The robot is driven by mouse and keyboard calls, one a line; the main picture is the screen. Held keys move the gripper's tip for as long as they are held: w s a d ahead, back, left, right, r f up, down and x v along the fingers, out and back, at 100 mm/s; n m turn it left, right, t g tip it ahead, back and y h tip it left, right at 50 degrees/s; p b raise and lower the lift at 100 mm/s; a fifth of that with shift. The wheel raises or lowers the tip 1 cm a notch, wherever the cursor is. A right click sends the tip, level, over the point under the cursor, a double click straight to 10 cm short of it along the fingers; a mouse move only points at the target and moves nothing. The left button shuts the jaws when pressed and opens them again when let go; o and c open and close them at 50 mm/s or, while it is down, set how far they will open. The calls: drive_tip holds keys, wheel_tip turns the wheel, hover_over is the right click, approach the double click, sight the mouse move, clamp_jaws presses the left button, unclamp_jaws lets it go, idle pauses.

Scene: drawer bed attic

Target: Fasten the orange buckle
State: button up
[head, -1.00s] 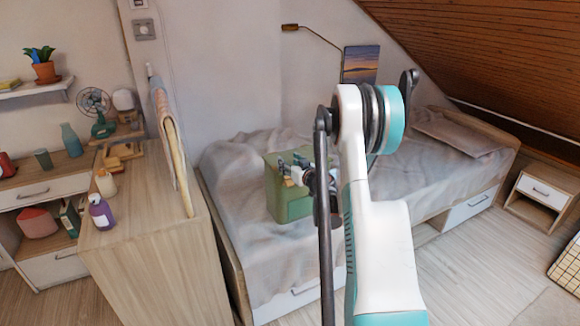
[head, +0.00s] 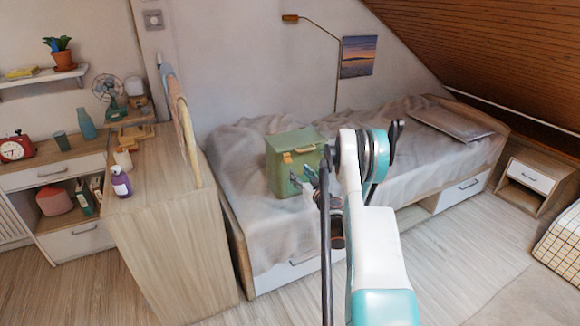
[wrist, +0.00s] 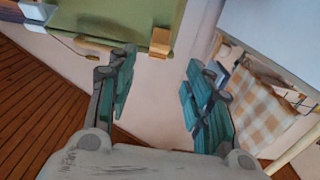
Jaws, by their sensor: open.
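A green box (head: 284,176) with a lid sits on the bed. A small orange buckle (head: 287,158) shows on its front near the lid seam, beside a tan handle (head: 305,149). In the wrist view, the green box (wrist: 125,18) is at the top and the orange buckle (wrist: 159,42) is at its edge, just beyond the gap between my fingertips. My gripper (head: 308,179) is open and empty, close to the box's front right. Both fingers of my gripper (wrist: 160,65) show apart in the wrist view, not touching the buckle. I cannot tell how the buckle is seated.
The bed with its grey blanket (head: 237,160) surrounds the box. A wooden cabinet (head: 165,190) with a purple bottle (head: 120,182) and a hanging cloth stand at the left. A wall lamp (head: 291,19) and the sloping ceiling are behind.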

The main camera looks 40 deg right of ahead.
sight(289, 162)
drive_tip(key=b+x, duration=0.2)
drive_tip(key=x, duration=0.8)
drive_tip(key=shift+a+b, duration=0.1)
drive_tip(key=shift+b, duration=0.2)
drive_tip(key=c, duration=1.1)
